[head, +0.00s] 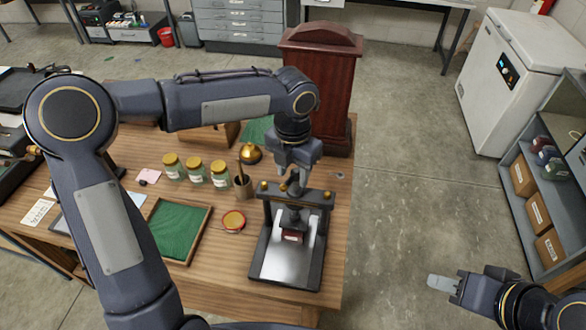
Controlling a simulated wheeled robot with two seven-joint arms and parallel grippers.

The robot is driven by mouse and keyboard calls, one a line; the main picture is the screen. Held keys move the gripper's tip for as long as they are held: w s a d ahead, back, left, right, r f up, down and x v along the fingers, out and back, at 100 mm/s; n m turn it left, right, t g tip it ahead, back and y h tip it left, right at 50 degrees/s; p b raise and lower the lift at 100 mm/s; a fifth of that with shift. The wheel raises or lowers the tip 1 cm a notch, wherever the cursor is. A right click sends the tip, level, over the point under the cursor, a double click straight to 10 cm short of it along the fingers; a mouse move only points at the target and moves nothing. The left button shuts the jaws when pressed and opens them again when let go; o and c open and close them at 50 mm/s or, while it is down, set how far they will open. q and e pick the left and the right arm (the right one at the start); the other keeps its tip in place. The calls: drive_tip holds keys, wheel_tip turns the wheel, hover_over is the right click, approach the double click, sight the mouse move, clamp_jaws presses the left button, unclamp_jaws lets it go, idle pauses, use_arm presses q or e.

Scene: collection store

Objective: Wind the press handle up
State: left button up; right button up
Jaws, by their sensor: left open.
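The press (260,258) stands near the right end of the wooden table, with a dark frame, brass knobs on its crossbar and a pale bed plate. A small dark red block (292,236) sits on the bed under the platen, which looks low, at or close above the block. My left gripper (296,176) is open, pointing down at the top of the press screw, where the handle is. The fingers largely hide the handle, so I cannot tell whether they touch it. My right gripper (436,283) is over the floor, right of the table; its finger gap is unclear.
A green-lined tray (178,230), yellow-lidded jars (196,172), a brush pot (243,187) and a small red-rimmed round dish (233,220) stand left of the press. A tall dark red wooden cabinet (320,85) is close behind. Floor to the right is clear.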

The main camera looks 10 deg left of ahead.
use_arm(q)
clamp_jaws()
